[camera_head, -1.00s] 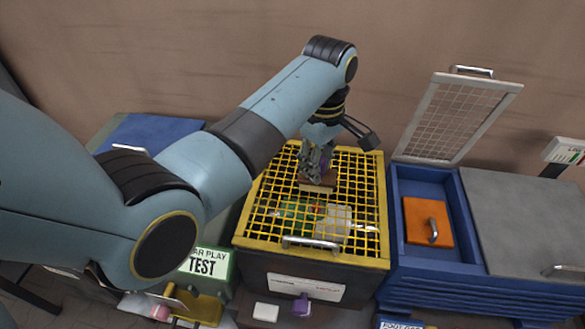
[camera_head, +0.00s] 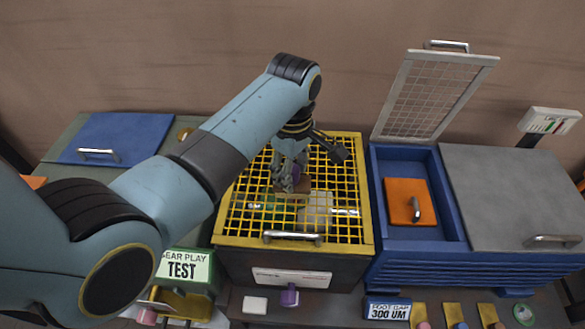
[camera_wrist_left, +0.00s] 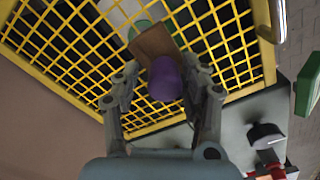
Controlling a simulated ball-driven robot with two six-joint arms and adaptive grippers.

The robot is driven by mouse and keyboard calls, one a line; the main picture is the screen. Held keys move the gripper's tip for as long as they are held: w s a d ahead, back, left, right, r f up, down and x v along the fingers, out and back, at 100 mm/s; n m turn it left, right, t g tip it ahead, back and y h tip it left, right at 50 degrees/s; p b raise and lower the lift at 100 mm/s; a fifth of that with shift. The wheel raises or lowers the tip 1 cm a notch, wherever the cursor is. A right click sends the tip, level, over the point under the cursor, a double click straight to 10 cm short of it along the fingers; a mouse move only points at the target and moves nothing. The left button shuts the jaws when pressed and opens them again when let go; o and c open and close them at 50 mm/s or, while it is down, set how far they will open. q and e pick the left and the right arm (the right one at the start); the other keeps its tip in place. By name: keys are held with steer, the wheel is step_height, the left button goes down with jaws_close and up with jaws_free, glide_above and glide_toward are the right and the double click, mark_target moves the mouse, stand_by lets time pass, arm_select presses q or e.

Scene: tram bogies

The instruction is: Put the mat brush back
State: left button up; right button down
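The mat brush, a brown wooden block with a rounded purple handle, shows between the fingers of my left gripper (camera_head: 291,172). In the left wrist view the purple handle (camera_wrist_left: 165,80) and brown block (camera_wrist_left: 156,42) lie between the two fingertips (camera_wrist_left: 162,68), which appear closed on the brush. The brush is over the yellow mesh lid (camera_head: 238,209) of the dark box (camera_head: 235,262). Whether it touches the mesh is unclear. My right gripper is in neither view now.
Green and pale things show under the mesh. To the right a blue bin (camera_head: 384,243) has its framed mesh lid (camera_head: 432,96) raised and an orange handled block (camera_head: 405,200) inside. A grey lid (camera_head: 520,195) lies beside it. A green test box (camera_head: 182,268) and small purple piece (camera_head: 289,295) stand in front.

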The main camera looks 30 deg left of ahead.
arm_select(q)
steer(key=shift+o, duration=0.4)
steer(key=shift+r, duration=0.45)
step_height(320, 180, up, 12)
steer(key=b, duration=0.1)
steer(key=shift+f, duration=0.2)
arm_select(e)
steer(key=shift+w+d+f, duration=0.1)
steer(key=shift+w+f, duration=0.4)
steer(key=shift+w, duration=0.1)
